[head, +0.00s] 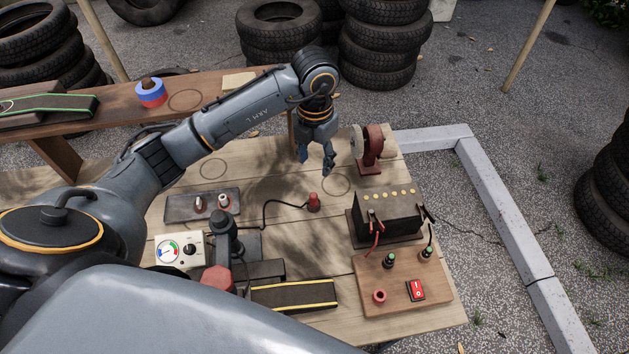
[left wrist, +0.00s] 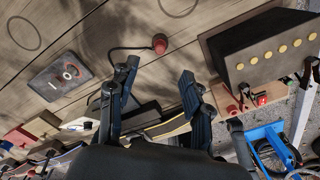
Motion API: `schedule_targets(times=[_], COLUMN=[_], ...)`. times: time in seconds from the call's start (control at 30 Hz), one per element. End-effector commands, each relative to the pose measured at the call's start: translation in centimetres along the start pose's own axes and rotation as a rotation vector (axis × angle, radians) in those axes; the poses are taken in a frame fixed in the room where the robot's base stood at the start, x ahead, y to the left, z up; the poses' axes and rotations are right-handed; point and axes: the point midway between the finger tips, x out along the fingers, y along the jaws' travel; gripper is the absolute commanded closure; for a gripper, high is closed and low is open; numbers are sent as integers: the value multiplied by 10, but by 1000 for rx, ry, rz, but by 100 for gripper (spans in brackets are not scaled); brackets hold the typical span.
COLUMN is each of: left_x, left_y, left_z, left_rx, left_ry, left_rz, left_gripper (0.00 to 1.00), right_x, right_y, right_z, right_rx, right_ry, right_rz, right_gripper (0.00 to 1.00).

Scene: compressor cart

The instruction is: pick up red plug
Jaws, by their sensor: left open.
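The red plug (head: 314,202) stands on the wooden bench, with a black cable running from it to the left. It also shows in the left wrist view (left wrist: 159,43), just beyond the fingers. My left gripper (head: 316,160) is open and empty, pointing down above the bench. In the head view it appears just behind the plug and apart from it. In the left wrist view, its two spread fingers (left wrist: 160,78) frame bare wood below the plug. My right gripper is not in view.
A black battery (head: 388,215) with yellow caps and clamps stands right of the plug. A red grinder (head: 368,148) is behind it. A panel with a red switch (head: 416,290) is at front right. A gauge box (head: 180,250) and grey plate (head: 202,206) lie left.

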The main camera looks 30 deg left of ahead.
Motion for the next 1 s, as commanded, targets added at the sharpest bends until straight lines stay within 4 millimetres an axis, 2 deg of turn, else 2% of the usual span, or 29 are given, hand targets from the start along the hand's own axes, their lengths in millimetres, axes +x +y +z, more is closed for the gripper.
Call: schedule_targets(times=[0.03, 0.1, 0.23, 0.4, 0.57, 0.7, 0.9, 1.0], left_x=[7, 20, 46, 72, 82, 97, 126, 132], left_y=[0, 0, 0, 0, 0, -2, -2, -2], left_z=[-1, -2, -2, -1, -2, -6, -6, -6], left_rx=[-2, -3, -3, -3, 0, -2, -1, -1], left_ry=[6, 8, 8, 4, 4, 7, 4, 1], left_rz=[3, 2, 0, 0, 0, -2, -1, -1], left_gripper=[51, 51, 51, 51, 51, 51, 51, 51], right_x=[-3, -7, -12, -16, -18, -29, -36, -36], right_y=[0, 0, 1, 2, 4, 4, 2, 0], right_z=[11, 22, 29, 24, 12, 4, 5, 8], right_rx=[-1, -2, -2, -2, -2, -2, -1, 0], right_ry=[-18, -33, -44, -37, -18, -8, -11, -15], right_rz=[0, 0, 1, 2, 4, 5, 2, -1], right_gripper=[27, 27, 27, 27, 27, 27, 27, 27])
